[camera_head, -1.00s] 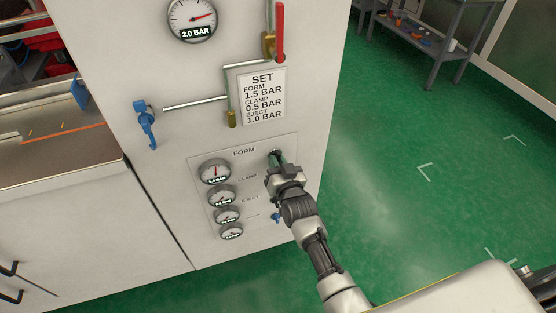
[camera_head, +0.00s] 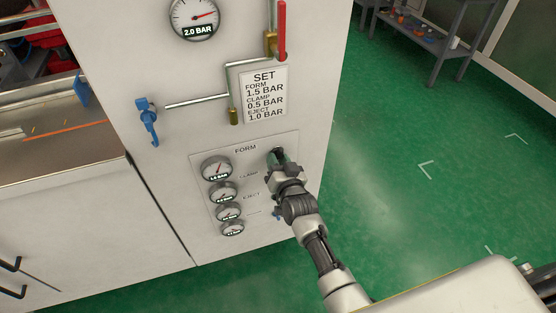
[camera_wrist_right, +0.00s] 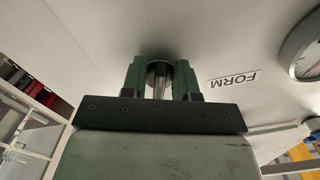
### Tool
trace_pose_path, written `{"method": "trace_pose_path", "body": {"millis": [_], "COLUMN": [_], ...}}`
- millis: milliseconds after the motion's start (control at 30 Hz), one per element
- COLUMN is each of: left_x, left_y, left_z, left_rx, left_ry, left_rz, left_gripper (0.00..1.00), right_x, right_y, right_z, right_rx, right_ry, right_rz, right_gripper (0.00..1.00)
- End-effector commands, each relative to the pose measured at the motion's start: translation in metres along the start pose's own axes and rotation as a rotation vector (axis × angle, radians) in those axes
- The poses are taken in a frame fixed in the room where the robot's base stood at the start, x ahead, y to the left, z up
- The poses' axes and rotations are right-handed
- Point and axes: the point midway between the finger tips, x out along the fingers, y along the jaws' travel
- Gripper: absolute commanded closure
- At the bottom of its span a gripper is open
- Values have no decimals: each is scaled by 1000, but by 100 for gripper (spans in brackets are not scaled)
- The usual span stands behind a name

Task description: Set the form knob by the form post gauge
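The form knob (camera_wrist_right: 158,68) is a round metal knob on the white panel, partly hidden by my right gripper (camera_head: 279,160). In the right wrist view my right gripper (camera_wrist_right: 160,82) has its green fingers on both sides of the knob, seemingly closed on it. The form post gauge (camera_head: 217,169) is the top small dial left of the knob; its needle leans up and right, and its readout is too small to read surely. The set card (camera_head: 263,96) reads form 1.5 bar, clamp 0.5 bar, eject 1.0 bar. My left gripper is not in view.
A larger gauge (camera_head: 194,17) above reads 2.0 bar. A red lever (camera_head: 282,30) and a blue valve (camera_head: 148,122) sit on the cabinet front. More small gauges (camera_head: 222,192) are below the form gauge. Green floor to the right is open.

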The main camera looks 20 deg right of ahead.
Motion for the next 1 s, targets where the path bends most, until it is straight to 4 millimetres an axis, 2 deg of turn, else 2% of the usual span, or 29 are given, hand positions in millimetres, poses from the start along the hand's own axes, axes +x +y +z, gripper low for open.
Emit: {"method": "trace_pose_path", "body": {"millis": [300,433,800,1000], "left_x": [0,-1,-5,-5], "left_y": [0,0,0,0], "left_z": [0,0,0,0], "left_rx": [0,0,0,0], "left_ry": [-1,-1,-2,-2], "left_rz": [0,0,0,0], "left_gripper": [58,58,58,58], "right_x": [0,-10,-81,-103], "right_y": [0,0,0,0], "right_z": [-2,-1,0,-1], "right_rx": [-1,-1,-1,-1], "right_ry": [4,3,0,3], "right_rz": [-1,0,0,-1], "right_gripper": [62,62,62,62]}}
